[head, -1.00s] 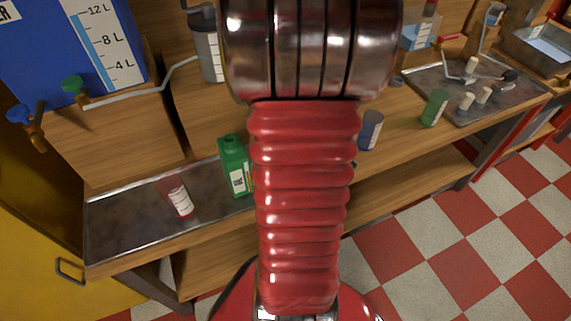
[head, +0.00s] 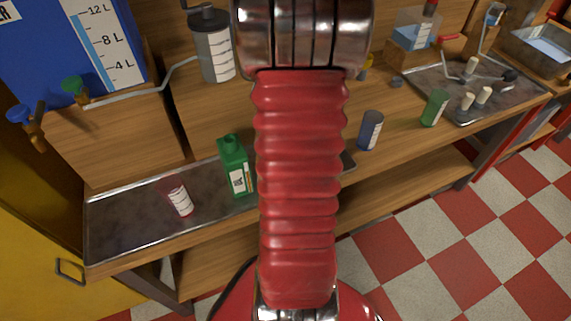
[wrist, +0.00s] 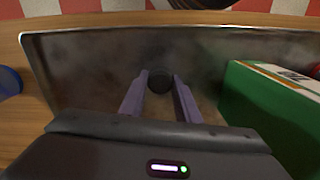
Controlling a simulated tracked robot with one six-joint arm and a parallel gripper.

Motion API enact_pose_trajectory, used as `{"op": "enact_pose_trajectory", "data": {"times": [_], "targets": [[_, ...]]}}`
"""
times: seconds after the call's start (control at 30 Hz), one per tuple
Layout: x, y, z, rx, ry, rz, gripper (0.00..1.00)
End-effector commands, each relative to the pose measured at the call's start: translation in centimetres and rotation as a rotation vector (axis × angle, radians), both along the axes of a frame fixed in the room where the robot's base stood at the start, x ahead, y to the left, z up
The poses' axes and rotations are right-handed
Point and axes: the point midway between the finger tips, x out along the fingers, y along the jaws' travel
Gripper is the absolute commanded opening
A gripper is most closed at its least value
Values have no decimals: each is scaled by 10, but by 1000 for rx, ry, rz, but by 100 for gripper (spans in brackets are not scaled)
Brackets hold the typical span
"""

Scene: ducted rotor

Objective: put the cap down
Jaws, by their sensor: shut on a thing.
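In the wrist view my gripper (wrist: 160,88) is shut on a small dark round cap (wrist: 160,80), held between the tips of its two purple-grey fingers. The cap is over the metal tray (wrist: 90,65); I cannot tell whether it touches the tray. The green bottle (wrist: 270,105) stands close on the right of the fingers. In the head view the tray (head: 120,220) lies along the bench front, with the green bottle (head: 235,165) on it. My arm hides the gripper and the cap there.
A cup with a red-and-white label (head: 180,198) stands on the tray's left part. A blue cup (head: 370,130) and a green cup (head: 435,107) stand on the wood to the right. A grey canister (head: 212,45) is behind. Bare tray surrounds the held cap.

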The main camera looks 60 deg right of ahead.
Motion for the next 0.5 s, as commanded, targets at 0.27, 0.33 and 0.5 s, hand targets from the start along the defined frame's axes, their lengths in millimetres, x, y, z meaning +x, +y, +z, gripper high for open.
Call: {"op": "enact_pose_trajectory", "data": {"times": [0.27,0.33,0.5], "targets": [[0,0,-1,0,0,0,9],[0,0,-2,0,0,0,30],[0,0,-2,0,0,0,42]]}}
